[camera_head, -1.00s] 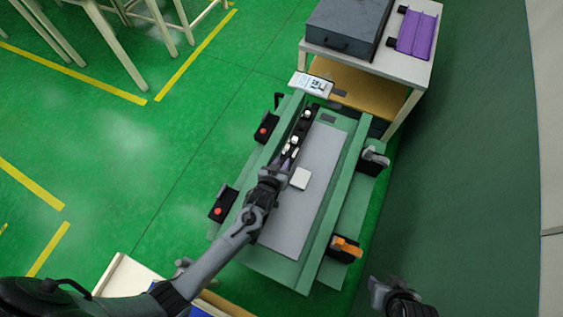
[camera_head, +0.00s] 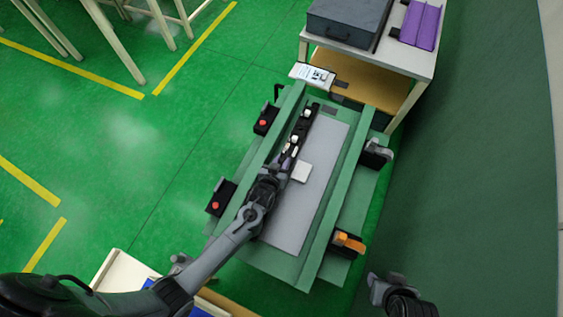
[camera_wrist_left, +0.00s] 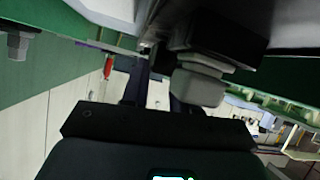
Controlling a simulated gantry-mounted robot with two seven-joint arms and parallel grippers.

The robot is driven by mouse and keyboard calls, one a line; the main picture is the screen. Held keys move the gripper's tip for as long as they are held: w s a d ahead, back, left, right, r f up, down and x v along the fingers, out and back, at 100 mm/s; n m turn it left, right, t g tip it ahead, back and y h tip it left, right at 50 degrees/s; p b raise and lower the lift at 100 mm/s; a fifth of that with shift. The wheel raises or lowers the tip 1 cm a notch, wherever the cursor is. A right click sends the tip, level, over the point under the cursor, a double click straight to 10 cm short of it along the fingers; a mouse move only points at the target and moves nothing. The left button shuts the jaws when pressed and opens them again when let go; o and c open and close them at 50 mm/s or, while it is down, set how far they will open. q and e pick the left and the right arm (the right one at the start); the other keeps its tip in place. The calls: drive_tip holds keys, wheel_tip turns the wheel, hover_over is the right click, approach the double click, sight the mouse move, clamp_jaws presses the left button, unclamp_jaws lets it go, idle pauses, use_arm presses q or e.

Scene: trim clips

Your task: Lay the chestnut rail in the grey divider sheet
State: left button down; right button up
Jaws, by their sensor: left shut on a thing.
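The grey sheet (camera_head: 305,205) lies flat in a long green fixture (camera_head: 345,195). A dark strip with pale fittings (camera_head: 304,122) runs along its upper left edge, in line with my left gripper. Its colour looks near black, so I cannot tell whether it is the chestnut rail. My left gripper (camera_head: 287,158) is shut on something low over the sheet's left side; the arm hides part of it. In the left wrist view a grey block under a dark piece (camera_wrist_left: 198,84) shows close to the fingers. My right gripper (camera_head: 378,290) is at the lower right, away from the fixture; its jaws are unclear.
A small white block (camera_head: 301,172) is at the sheet's middle. Black clamps with red knobs (camera_head: 264,122) stand on the left side, and an orange-topped clamp (camera_head: 348,242) on the right. A table with a dark case (camera_head: 345,22) and a purple part (camera_head: 419,24) stands beyond.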

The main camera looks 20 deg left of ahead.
use_arm(q)
drive_tip(key=c, duration=0.8)
unclamp_jaws()
drive_tip(key=shift+s, duration=0.1)
drive_tip(key=p+v, duration=0.2)
drive_tip(key=v, duration=0.8)
drive_tip(key=shift+s+r, duration=0.2)
drive_tip(key=shift+s, duration=0.05)
